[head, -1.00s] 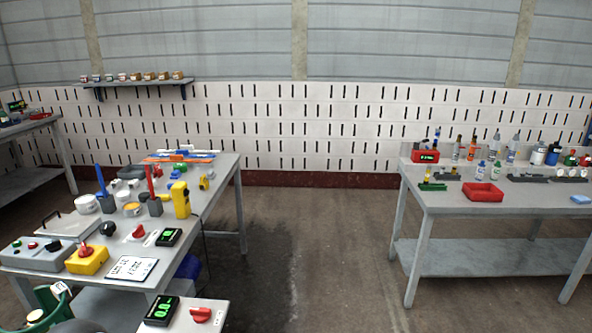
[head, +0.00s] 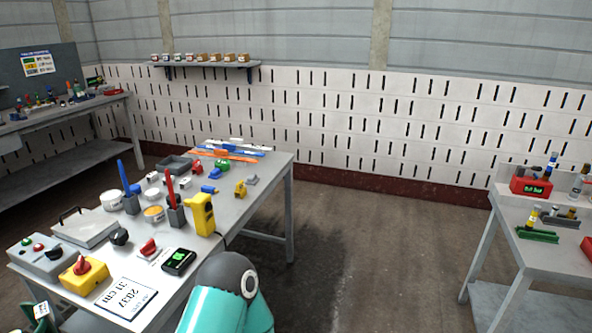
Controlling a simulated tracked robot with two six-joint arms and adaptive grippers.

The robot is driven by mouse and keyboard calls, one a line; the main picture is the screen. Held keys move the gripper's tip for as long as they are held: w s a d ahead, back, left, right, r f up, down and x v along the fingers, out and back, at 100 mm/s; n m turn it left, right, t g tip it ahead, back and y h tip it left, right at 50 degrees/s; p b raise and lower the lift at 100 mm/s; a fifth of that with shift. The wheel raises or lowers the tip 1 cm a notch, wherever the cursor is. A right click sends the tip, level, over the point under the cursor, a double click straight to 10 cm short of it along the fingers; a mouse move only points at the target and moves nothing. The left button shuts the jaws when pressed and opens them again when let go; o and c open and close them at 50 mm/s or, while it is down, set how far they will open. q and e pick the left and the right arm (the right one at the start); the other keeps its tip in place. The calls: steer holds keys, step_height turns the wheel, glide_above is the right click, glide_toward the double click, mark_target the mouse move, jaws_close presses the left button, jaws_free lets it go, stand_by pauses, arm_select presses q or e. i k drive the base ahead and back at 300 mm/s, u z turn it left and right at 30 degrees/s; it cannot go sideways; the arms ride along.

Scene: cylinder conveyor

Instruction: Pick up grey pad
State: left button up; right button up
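I cannot clearly pick out a grey pad in the head view. A flat grey plate with a dark handle (head: 78,234) lies on the left workbench (head: 262,178), near its left edge. A shallow dark grey tray (head: 174,166) lies at the back of the same bench. I cannot tell whether either is the pad. A teal link of my own arm shows at the bottom centre and covers part of the bench's front edge. Neither of my grippers is in view.
The bench also holds a yellow device (head: 202,214), a red-knobbed yellow box (head: 84,275), a white sign (head: 126,297) and pen holders. Another bench (head: 545,245) stands at right, with a red display box (head: 531,186). Open floor (head: 400,240) lies between them.

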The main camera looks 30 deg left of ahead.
mark_target(253, 179)
steer(key=u, duration=0.45)
steer(key=i, duration=1.35)
steer(key=u, duration=0.7)
steer(key=i, duration=1.3)
steer(key=u, duration=0.1)
